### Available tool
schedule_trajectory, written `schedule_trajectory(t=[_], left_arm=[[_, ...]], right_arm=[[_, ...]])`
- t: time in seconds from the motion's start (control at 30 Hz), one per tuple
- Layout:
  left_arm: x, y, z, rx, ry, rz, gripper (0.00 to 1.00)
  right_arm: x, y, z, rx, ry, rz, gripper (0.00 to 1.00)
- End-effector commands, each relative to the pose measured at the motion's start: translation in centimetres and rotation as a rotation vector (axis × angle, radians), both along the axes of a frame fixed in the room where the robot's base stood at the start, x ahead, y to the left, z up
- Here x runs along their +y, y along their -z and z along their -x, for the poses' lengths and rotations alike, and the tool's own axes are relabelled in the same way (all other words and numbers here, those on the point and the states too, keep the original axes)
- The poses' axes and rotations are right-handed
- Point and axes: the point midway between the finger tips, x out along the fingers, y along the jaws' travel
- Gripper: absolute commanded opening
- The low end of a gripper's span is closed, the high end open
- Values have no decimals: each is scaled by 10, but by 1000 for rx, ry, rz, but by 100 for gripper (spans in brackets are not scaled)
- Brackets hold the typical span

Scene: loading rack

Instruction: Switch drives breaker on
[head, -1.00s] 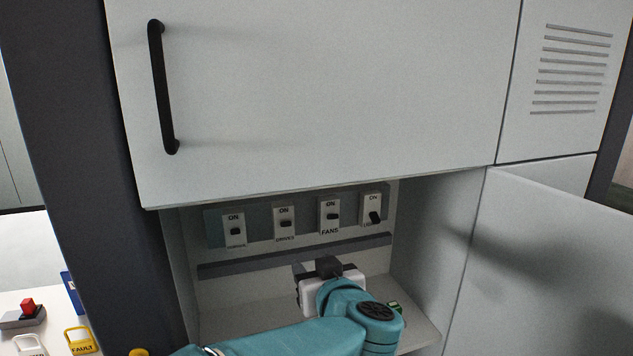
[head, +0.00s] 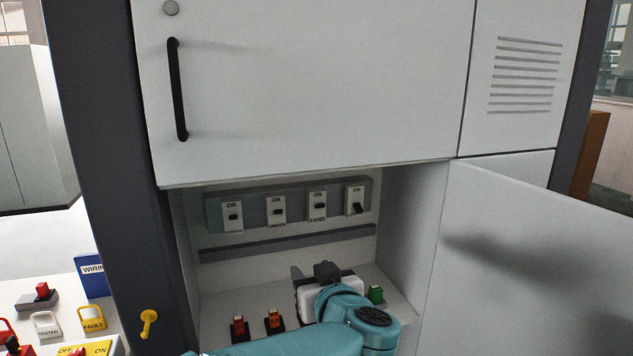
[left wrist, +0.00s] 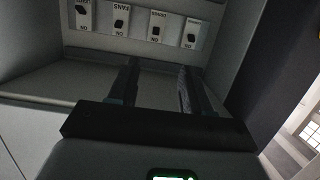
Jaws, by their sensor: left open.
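A row of breakers is on the back wall of the open cabinet bay. The fans breaker (head: 317,207) and the lights breaker (head: 355,201) are on the right; the lights lever is tilted unlike the others. The breaker second from left (head: 276,210) seems to be the drives one; its label is clearer in the left wrist view (left wrist: 157,26), where the row shows upside down. The leftmost breaker (head: 232,216) has a label too small to read. My left gripper (head: 312,272) is open and empty, in front of and below the row, apart from it. Its fingers (left wrist: 157,72) also show in the left wrist view.
A grey rail (head: 290,243) runs below the breakers. Red switches (head: 273,321) and a green one (head: 376,294) stand on the bay floor. An upper door (head: 320,95) overhangs the bay; an open door (head: 540,260) is at right. Tags lie on a bench at left.

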Motion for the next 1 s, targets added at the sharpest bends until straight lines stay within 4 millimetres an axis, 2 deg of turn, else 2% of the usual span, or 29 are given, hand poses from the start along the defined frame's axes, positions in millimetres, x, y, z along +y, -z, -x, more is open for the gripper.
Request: schedule_trajectory(t=[0.13, 0.3, 0.47, 0.57, 0.67, 0.77, 0.8, 0.87, 0.9, 0.97, 1.0], left_arm=[[1, 3, -2, 2, 1, -3, 49], [18, 55, -22, 22, 42, -27, 49], [32, 106, -33, 62, 92, -32, 49], [42, 145, -34, 104, 130, -27, 49], [54, 192, -30, 168, 175, -11, 49], [70, 254, -14, 273, 227, 26, 49], [77, 282, -3, 329, 250, 49, 49], [88, 327, 21, 427, 284, 96, 49], [94, 354, 39, 495, 303, 133, 49], [102, 393, 72, 604, 326, 195, 49], [106, 416, 97, 680, 337, 240, 49]], right_arm=[[0, 0, 0, 0, 0, 0, 43], [0, 3, 0, 0, 0, 0, 43], [0, 4, 0, 0, 0, 0, 43], [0, 6, 0, 0, 0, 0, 43], [0, 7, 0, 0, 0, 0, 43], [0, 9, 0, 0, 0, 0, 43], [0, 10, 0, 0, 0, 0, 43], [0, 12, 0, 0, 0, 0, 43], [0, 13, 0, 0, 0, 0, 43], [0, 14, 0, 0, 0, 0, 43], [0, 15, 0, 0, 0, 0, 43]])
